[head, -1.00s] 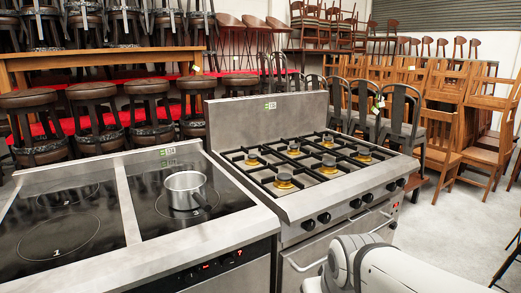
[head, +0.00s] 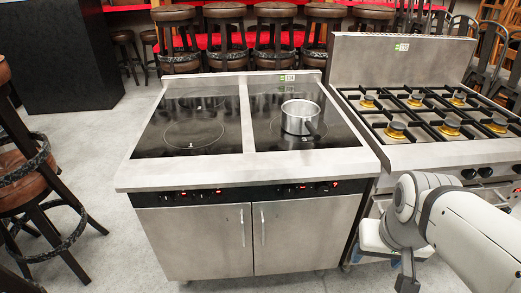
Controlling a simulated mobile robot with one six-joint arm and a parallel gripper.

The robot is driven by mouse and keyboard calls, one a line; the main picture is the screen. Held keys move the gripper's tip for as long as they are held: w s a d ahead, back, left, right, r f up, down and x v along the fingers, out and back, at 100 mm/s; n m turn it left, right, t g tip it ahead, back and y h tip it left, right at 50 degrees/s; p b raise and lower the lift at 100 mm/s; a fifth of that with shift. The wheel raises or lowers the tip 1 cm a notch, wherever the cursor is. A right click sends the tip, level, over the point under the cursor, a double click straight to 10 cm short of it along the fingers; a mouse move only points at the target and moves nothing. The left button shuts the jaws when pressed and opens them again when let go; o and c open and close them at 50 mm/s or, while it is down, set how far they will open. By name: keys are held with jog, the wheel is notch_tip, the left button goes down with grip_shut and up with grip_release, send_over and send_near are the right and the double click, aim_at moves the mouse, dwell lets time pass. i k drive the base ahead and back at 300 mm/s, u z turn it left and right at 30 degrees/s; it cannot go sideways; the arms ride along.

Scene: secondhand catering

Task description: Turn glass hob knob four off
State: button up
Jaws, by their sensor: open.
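The glass hob (head: 192,134) is a steel unit with a black glass top, seen from the front in the head view. Its dark front strip has a left knob group (head: 175,195) and a right knob group (head: 302,188). Red displays glow beside both groups. The knobs are small, so their numbers and pointer positions cannot be read. My gripper (head: 408,273) shows as a dark part below my white arm, right of the hob and apart from the knobs. It is open, and its lower end is cut off by the frame edge.
A steel pot (head: 299,117) stands on the hob's right half. A gas range (head: 425,155) stands close on the right. A stool (head: 38,175) stands at the left. The floor (head: 105,190) between stool and hob is clear. Hob doors (head: 200,243) are shut.

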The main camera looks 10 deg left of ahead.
aim_at(321, 187)
jog(key=u, duration=0.15)
jog(key=k, duration=1)
jog(key=u, duration=0.9)
jog(key=i, duration=0.75)
jog(key=z, duration=0.55)
